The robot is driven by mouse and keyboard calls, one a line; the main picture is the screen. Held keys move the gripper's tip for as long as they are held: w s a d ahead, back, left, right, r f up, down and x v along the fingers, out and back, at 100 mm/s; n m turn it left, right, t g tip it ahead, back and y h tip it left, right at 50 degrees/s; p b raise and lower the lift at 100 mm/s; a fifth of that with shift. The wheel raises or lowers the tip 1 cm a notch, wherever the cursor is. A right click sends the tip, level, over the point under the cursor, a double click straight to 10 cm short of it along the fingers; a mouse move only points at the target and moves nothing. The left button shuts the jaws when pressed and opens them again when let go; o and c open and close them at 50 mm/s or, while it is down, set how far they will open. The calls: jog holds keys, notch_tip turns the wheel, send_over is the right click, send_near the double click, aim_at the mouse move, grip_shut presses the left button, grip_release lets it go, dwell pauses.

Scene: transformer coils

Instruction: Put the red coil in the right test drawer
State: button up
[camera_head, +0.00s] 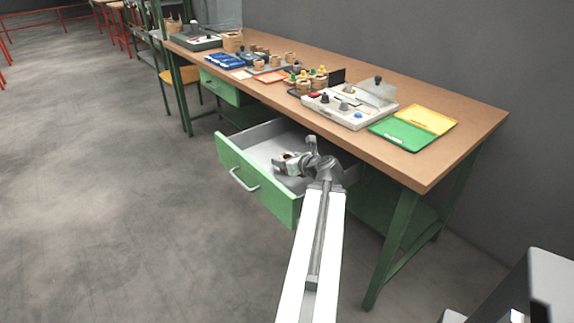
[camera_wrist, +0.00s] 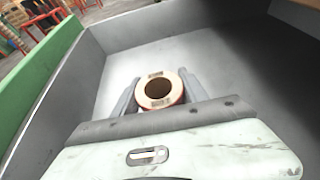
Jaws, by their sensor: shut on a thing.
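The right test drawer (camera_head: 236,170) is pulled open under the workbench, with a green front and a grey inside. My gripper (camera_head: 284,162) is over the open drawer, within its walls. In the wrist view my gripper (camera_wrist: 158,88) is shut on the red coil (camera_wrist: 158,102), with one finger on each side of it. The coil shows a pale top ring, a dark round hole and a thin red edge. The grey drawer floor (camera_wrist: 205,55) lies beneath it. I cannot tell whether the coil touches the floor.
The wooden bench top (camera_head: 455,95) above holds a white instrument box (camera_head: 350,112), a green tray (camera_head: 403,134), a yellow tray (camera_head: 428,119) and several other coils. Another green drawer (camera_head: 219,87) is farther left. Floor to the left is clear.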

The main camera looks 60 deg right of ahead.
jog(key=shift+f, duration=0.1)
jog(key=shift+a+f, duration=0.15)
